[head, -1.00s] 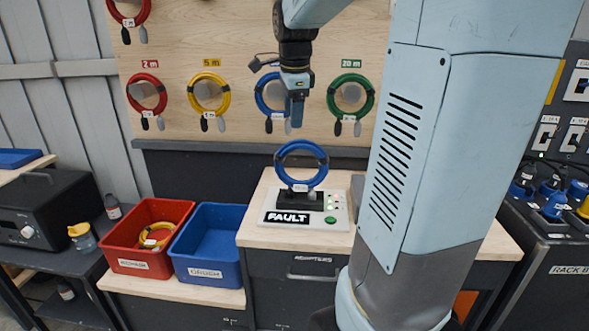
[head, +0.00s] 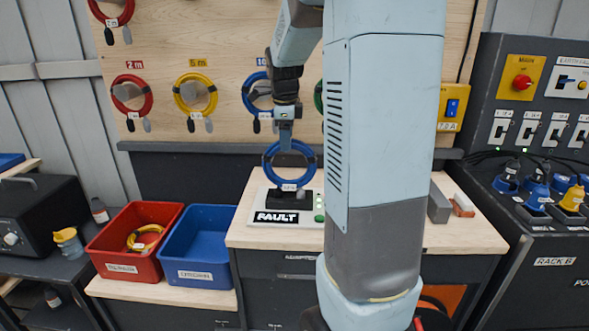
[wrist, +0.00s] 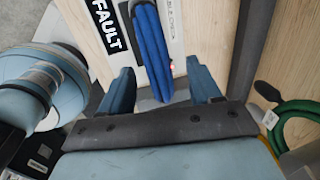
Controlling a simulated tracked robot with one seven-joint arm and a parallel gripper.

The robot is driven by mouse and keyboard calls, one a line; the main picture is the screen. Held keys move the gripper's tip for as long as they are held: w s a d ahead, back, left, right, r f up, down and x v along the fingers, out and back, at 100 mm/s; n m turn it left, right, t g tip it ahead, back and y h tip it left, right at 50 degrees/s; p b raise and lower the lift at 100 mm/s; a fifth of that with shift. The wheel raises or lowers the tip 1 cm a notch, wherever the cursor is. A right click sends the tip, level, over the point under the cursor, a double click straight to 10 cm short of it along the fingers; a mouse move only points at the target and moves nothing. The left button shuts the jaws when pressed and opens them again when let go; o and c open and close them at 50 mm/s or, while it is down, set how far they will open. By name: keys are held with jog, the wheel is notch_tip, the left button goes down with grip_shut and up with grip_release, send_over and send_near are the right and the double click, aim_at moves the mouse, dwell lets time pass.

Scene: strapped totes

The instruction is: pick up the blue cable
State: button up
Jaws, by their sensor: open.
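A coiled blue cable (head: 289,165) stands upright in a black holder on the white tester marked FAULT (head: 277,217). My gripper (head: 287,140) is at the top of this coil, pointing down. In the wrist view the jaws (wrist: 162,88) are open, and the blue strands (wrist: 152,50) run between the two fingers with space on both sides. A second blue cable (head: 251,93) hangs on the board, partly hidden by my arm.
Red (head: 130,95) and yellow (head: 195,94) cables hang on the board. A green cable (wrist: 292,122) is right of my gripper. A red bin (head: 120,262) holding a yellow cable and an empty blue bin (head: 205,270) stand left. Rack B (head: 545,190) is right.

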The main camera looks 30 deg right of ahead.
jog(key=shift+w+d+f, duration=0.1)
jog(key=shift+d+f, duration=0.05)
jog(key=shift+f, duration=0.7)
jog(key=shift+s+d+f, duration=0.1)
jog(key=shift+d+f, duration=0.1)
jog(key=shift+f, duration=0.7)
jog(key=shift+w+d+f, duration=0.1)
jog(key=shift+d+f, duration=0.05)
jog(key=shift+f, duration=0.7)
grip_shut()
